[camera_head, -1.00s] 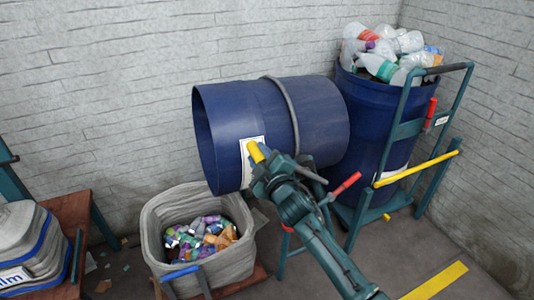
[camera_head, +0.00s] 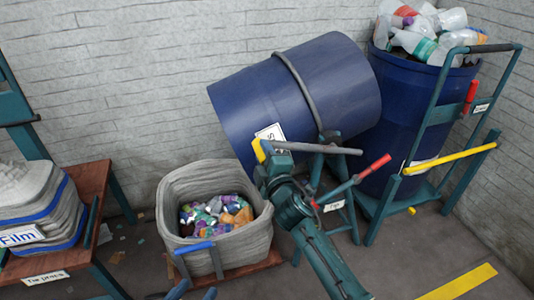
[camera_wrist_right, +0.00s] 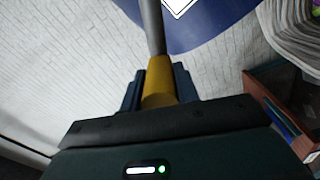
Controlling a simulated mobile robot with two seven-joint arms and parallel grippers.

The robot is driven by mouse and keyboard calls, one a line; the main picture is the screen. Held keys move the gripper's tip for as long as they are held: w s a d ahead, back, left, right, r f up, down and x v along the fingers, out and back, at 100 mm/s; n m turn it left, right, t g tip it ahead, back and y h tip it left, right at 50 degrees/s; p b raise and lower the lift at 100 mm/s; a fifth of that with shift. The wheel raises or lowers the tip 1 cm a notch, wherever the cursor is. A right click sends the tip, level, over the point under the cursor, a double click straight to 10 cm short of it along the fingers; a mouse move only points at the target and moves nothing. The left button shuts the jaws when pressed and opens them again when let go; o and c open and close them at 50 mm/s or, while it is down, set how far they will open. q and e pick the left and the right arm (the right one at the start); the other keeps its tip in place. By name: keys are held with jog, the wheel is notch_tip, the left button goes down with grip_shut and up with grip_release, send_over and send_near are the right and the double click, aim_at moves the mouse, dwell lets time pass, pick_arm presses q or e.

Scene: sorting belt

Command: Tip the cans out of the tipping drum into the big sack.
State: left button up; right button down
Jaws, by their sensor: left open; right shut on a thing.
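The blue tipping drum (camera_head: 290,95) lies tilted in its stand, its mouth end lower left, above the big grey sack (camera_head: 174,205). The drum's inside is hidden. Several crumpled, coloured cans (camera_head: 215,213) lie in the sack. My right gripper (camera_head: 264,158) is shut on the yellow grip of the drum's tipping bar, below the drum; the yellow grip (camera_wrist_right: 158,80) also shows between its jaws in the right wrist view. My left gripper (camera_head: 194,292) shows only its fingertips, open, at the bottom edge in front of the sack.
A blue barrel (camera_head: 412,110) of plastic bottles stands on a green trolley at right. A red-tipped lever (camera_head: 374,168) sticks out beside the drum stand. Floor at lower right is clear.

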pick_arm(q)
jog(key=shift+r, duration=0.15)
pick_arm(e)
jog(key=shift+s+a+f, duration=0.1)
jog(key=shift+a+f, duration=0.05)
jog(key=shift+f, duration=0.25)
pick_arm(q)
jog(key=shift+s+a, duration=0.1)
pick_arm(e)
jog(key=c, duration=1.1)
grip_release()
jog(key=shift+r, duration=0.1)
jog(key=shift+o, duration=0.2)
jog(key=shift+s, duration=0.1)
pick_arm(q)
jog(key=shift+w+d+f+g+p, duration=0.3)
jog(key=shift+d+f+p, duration=0.05)
jog(key=shift+p, duration=0.45)
pick_arm(e)
jog(key=v, duration=1.3)
pick_arm(q)
jog(key=shift+r, duration=0.1)
